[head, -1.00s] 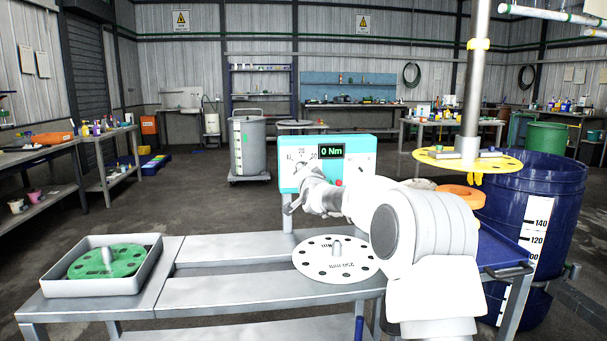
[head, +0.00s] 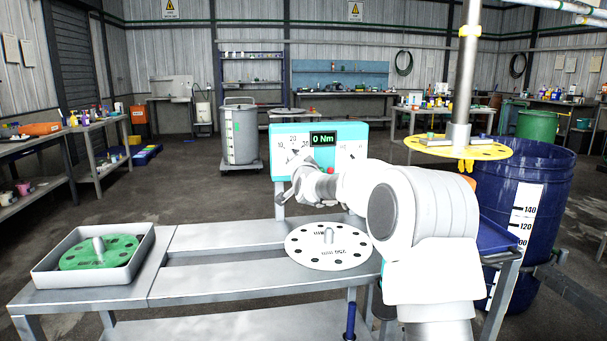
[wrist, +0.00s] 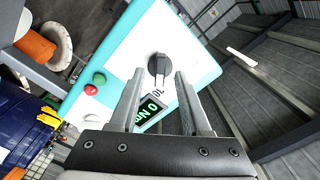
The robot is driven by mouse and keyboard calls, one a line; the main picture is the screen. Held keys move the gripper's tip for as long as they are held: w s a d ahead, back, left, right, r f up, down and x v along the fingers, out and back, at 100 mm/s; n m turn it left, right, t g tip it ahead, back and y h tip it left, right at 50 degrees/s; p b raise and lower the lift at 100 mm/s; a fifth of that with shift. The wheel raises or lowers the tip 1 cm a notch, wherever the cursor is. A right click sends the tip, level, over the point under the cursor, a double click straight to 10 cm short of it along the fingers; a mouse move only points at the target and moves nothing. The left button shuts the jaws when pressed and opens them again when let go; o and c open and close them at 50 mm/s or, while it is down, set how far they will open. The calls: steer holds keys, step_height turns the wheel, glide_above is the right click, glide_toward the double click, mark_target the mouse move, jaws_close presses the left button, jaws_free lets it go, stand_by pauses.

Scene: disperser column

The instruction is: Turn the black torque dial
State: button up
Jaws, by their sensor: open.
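The turquoise control box (head: 360,128) stands at the back edge of the bench, with a white face and a display (head: 323,138) reading 0 Nm. In the wrist view, the black torque dial (wrist: 159,66) is a round knob on that white face, near the display (wrist: 149,110). My gripper (wrist: 159,72) is open and empty. Its fingertips appear on either side of the dial in the picture; I cannot tell how far they are from it. In the head view, my gripper (head: 288,192) is in front of the box's lower left part and hides some of it.
A white perforated disc (head: 325,257) lies on the bench in front of the box. A tray (head: 48,272) with a green disc is at left. A blue drum (head: 560,190) is at right.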

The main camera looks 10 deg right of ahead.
steer(key=s+p, duration=0.1)
steer(key=s, duration=1.5)
steer(key=s+f+n+g, duration=0.3)
steer(key=s+g, duration=0.1)
steer(key=s, duration=0.9)
steer(key=s+f+n+g, duration=0.3)
steer(key=s+n+g, duration=0.1)
steer(key=s, duration=0.8)
steer(key=s+f+n+g, duration=0.3)
steer(key=s+f+g, duration=0.1)
steer(key=s, duration=0.9)
step_height(320, 180, up, 23)
steer(key=s+p, duration=0.1)
steer(key=p, duration=2.3)
steer(key=shift+s+r, duration=0.15)
steer(key=shift+s, duration=0.05)
steer(key=shift+w, duration=0.1)
